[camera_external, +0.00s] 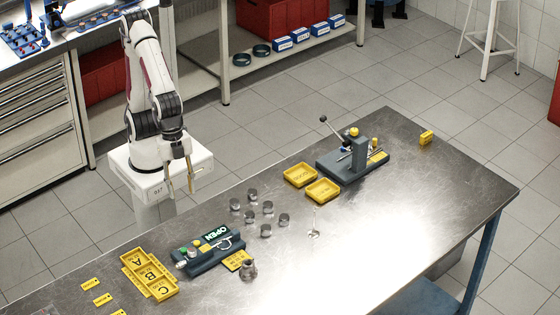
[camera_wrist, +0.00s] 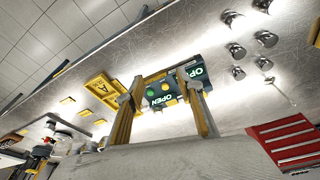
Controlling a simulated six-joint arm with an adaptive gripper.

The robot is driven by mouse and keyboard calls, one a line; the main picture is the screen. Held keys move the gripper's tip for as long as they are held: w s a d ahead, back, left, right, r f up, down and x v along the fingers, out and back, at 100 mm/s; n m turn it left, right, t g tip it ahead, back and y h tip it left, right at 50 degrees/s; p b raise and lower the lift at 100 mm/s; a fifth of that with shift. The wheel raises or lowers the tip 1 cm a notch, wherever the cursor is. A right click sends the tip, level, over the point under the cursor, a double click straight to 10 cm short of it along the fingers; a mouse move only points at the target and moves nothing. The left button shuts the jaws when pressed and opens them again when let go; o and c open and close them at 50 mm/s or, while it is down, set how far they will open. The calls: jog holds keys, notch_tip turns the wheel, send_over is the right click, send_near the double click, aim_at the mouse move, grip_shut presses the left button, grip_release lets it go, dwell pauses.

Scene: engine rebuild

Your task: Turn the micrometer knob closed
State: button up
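The micrometer station (camera_external: 206,258) is a dark grey block near the table's front left, with a green display reading OPEN (camera_external: 216,234). On it are a small silver knob-like part, green and yellow round parts, and a curved metal frame at its right end. My gripper (camera_external: 181,188) hangs fingers down beyond the table's far edge, well apart from the station, open and empty. In the wrist view, the station (camera_wrist: 168,97) shows beyond and between my open fingers (camera_wrist: 161,79), which partly hide it. I cannot make out the knob there.
Yellow A/B/C trays (camera_external: 150,274) stand left of the station. A yellow plate (camera_external: 239,260) and a grey metal part (camera_external: 248,270) are at its right. Several grey cylinders (camera_external: 266,207), yellow trays (camera_external: 300,175) and a lever fixture (camera_external: 350,160) lie farther right. The table's front right is clear.

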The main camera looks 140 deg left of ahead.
jog(key=s+a+r+n, duration=0.1)
jog(key=s+a+r, duration=0.1)
jog(key=s+a, duration=0.3)
jog(key=shift+s+a+r+t, duration=0.15)
jog(key=shift+s+a+t, duration=0.25)
jog(key=shift+s, duration=1.75)
jog(key=shift+d, duration=0.1)
jog(key=w+d+f+m+h, duration=0.1)
jog(key=w+d+m, duration=0.3)
jog(key=w, duration=0.8)
jog(key=w+d+f+m+h, duration=0.1)
jog(key=w+d+m, duration=0.3)
jog(key=w+d, duration=0.3)
jog(key=w, duration=0.5)
jog(key=shift+d+h, duration=0.35)
jog(key=shift+h, duration=0.05)
jog(key=shift+f, duration=0.2)
